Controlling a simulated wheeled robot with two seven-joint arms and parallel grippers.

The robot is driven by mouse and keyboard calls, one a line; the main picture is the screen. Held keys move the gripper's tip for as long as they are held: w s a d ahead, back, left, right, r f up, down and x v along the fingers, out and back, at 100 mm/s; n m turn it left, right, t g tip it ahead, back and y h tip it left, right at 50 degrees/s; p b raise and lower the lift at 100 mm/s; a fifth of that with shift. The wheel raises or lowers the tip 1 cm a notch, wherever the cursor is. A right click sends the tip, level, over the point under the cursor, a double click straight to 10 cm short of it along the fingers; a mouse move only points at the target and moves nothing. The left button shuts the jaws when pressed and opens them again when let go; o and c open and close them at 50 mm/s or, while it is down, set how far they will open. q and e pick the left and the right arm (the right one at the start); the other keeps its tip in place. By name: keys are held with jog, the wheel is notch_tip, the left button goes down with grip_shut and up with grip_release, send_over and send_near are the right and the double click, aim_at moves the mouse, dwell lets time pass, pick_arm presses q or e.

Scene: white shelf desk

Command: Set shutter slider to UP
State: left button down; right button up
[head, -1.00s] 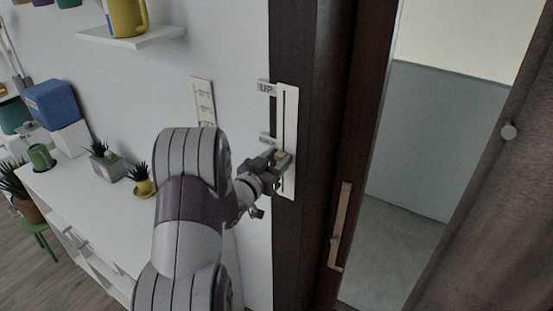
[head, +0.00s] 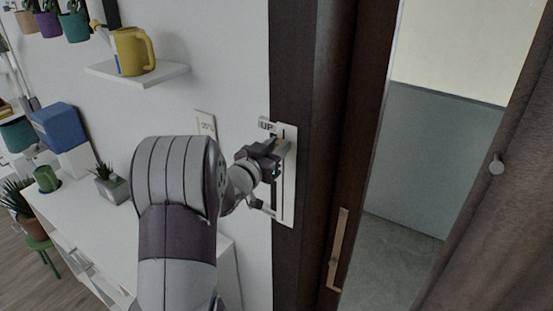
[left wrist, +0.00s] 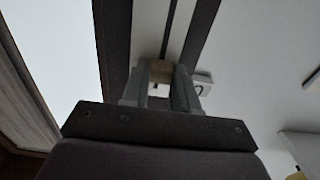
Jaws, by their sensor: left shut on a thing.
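My left gripper (head: 283,147) is shut on the slider knob, a little below the UP label, in the upper part of the slot. In the left wrist view the tan slider knob (left wrist: 160,72) sits between the two fingers. The lower label is mostly hidden behind my gripper and arm. My right gripper is not in view.
The dark door frame (head: 295,60) and a door with a long handle (head: 338,250) stand just right of the panel. A small wall panel (head: 205,122) is left of it. A shelf (head: 160,74) holds a yellow watering can (head: 132,52). A white desk (head: 80,210) is at left.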

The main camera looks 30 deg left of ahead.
pick_arm(q)
jog(key=shift+r+p, duration=0.55)
jog(key=shift+r, duration=1.35)
jog(key=c, duration=0.8)
grip_release()
jog(key=shift+c, duration=0.2)
jog(key=shift+s+f+b, duration=0.35)
jog(key=shift+s, duration=0.15)
jog(key=b, duration=0.3)
send_near(284, 130)
jog(key=s, duration=0.6)
jog(key=shift+r, duration=0.15)
jog(key=shift+s, duration=0.1)
